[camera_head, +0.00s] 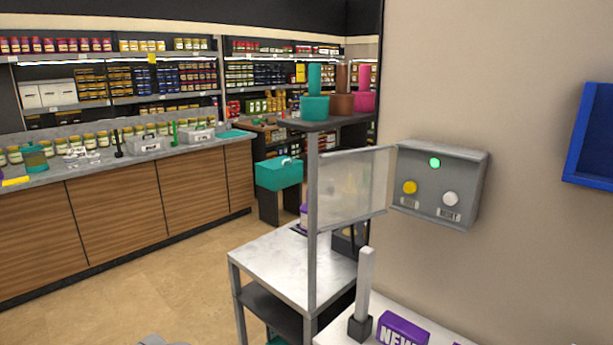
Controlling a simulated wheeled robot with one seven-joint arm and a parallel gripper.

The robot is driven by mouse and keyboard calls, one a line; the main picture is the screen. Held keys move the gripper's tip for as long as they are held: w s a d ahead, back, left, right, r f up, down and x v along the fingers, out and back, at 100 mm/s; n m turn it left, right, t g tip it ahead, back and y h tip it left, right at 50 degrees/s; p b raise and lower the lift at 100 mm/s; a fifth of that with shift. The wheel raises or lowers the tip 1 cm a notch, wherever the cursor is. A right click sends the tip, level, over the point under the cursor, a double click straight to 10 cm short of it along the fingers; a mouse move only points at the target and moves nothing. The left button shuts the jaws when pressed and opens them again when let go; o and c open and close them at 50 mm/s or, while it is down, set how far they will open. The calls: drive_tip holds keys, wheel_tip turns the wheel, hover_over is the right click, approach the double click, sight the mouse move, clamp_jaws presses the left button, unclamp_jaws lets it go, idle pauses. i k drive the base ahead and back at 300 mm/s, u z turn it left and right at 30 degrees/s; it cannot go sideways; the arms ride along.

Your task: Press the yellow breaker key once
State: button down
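A grey breaker box (470,180) is fixed to the beige wall, right of centre. The yellow breaker key (410,187) is a round button at the lower left of its front face. A white round button (450,199) sits to its right, and a lit green lamp (434,162) is above them. Small labels lie under both buttons, too small to read. A clear cover (352,186) stands swung out to the left of the box, leaving the front face exposed.
A grey metal stand (311,225) with a shelf of coloured pots rises left of the box. Below are a white-topped table (280,262), an upright pale post (365,280) and a purple box (403,330). A blue bin (590,140) hangs at right.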

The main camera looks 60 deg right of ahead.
sight(410, 186)
drive_tip(key=i, duration=1.5)
drive_tip(key=z, duration=3.8)
